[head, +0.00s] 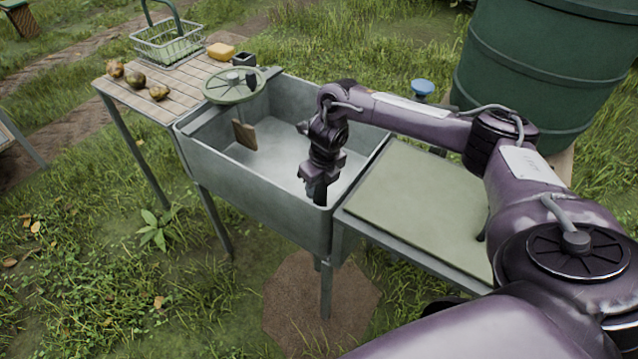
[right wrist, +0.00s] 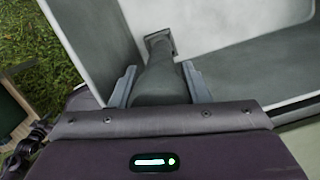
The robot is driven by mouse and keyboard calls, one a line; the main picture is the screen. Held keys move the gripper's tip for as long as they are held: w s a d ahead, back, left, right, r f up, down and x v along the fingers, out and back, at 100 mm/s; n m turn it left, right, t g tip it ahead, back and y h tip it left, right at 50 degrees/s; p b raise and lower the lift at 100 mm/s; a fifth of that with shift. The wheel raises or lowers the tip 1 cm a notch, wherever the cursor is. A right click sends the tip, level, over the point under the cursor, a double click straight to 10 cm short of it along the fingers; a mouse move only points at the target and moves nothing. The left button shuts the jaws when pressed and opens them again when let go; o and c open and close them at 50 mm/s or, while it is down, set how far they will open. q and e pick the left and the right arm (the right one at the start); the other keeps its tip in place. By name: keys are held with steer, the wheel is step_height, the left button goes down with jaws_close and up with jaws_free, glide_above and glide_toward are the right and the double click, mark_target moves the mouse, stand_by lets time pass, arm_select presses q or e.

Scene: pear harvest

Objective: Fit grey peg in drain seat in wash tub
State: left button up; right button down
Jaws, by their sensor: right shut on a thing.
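The wash tub (head: 255,187) is a grey metal basin on legs in the middle of the head view. My right gripper (head: 317,190) is down inside the tub, near its right front corner, pointing downward. In the right wrist view, its two fingers are shut on the grey peg (right wrist: 162,84), a dark grey piece that narrows toward its far end. Just beyond that end is a small dark square-edged shape (right wrist: 159,41) against the pale tub floor, perhaps the drain seat. I cannot tell whether the peg touches it. My left gripper is not in view.
A slatted table (head: 148,92) holds pears, a yellow block and a wire basket. A green board (head: 425,205) adjoins the tub's right side; a large green barrel (head: 545,75) stands behind.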

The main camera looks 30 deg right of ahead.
mark_target(320, 198)
steer(key=shift+f, duration=0.2)
steer(key=shift+f+b, duration=0.7)
steer(key=shift+b, duration=0.05)
steer(key=shift+f, duration=0.25)
stand_by(0.4)
steer(key=shift+f+b, duration=0.7)
steer(key=shift+f, duration=0.15)
steer(key=shift+f+b, duration=0.35)
steer(key=shift+b, duration=0.05)
stand_by(0.3)
steer(key=c, duration=0.9)
jaws_free()
steer(key=shift+s, duration=0.1)
steer(key=o, duration=0.5)
steer(key=shift+s+f, duration=0.1)
steer(key=shift+f, duration=0.05)
